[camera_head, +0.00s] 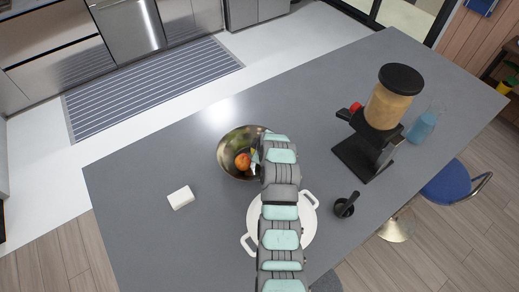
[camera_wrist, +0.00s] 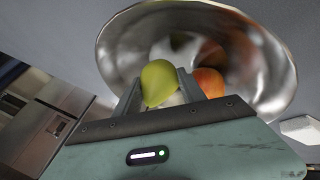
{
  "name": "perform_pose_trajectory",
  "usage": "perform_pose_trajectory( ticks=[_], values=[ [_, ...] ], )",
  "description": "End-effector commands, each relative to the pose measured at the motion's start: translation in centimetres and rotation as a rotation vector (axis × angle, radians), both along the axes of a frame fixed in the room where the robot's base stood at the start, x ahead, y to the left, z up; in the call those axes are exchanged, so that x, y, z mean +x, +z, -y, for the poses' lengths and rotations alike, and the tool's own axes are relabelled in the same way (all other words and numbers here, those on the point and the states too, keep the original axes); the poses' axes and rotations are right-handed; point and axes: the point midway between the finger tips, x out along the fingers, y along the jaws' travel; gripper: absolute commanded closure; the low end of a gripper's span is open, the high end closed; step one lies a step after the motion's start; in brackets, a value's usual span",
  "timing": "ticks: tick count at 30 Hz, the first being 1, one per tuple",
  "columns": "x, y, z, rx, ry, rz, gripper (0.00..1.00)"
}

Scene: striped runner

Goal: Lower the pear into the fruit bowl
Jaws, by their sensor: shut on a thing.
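The fruit bowl (camera_wrist: 125,50) is a shiny metal bowl, and in the wrist view it fills the upper middle. A red-orange fruit (camera_wrist: 208,84) lies inside it, and the same fruit shows in the head view (camera_head: 242,161). My gripper (camera_wrist: 160,88) is shut on the yellow-green pear (camera_wrist: 159,82), which sits between the two fingers. The pear appears over the bowl's opening; its exact height above the bowl floor is hard to tell. In the head view my arm covers the bowl's right side, and the bowl's left rim (camera_head: 222,153) shows.
A white two-handled pot (camera_head: 309,224) stands near the bowl, partly under my arm. A small dark mortar (camera_head: 344,207) and a dispenser (camera_head: 366,150) with a tan-filled jar stand to the right. A white block (camera_head: 180,197) lies left. The counter's left part is clear.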

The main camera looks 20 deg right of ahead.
Motion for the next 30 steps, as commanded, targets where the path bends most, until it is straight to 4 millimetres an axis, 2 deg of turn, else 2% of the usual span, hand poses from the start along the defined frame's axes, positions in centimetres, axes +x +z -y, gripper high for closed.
perform_pose_trajectory(
  ticks=[30],
  values=[
    [0.0, -1.6, 0.0, 0.0, 0.0, 0.0, 0.99]
  ],
)
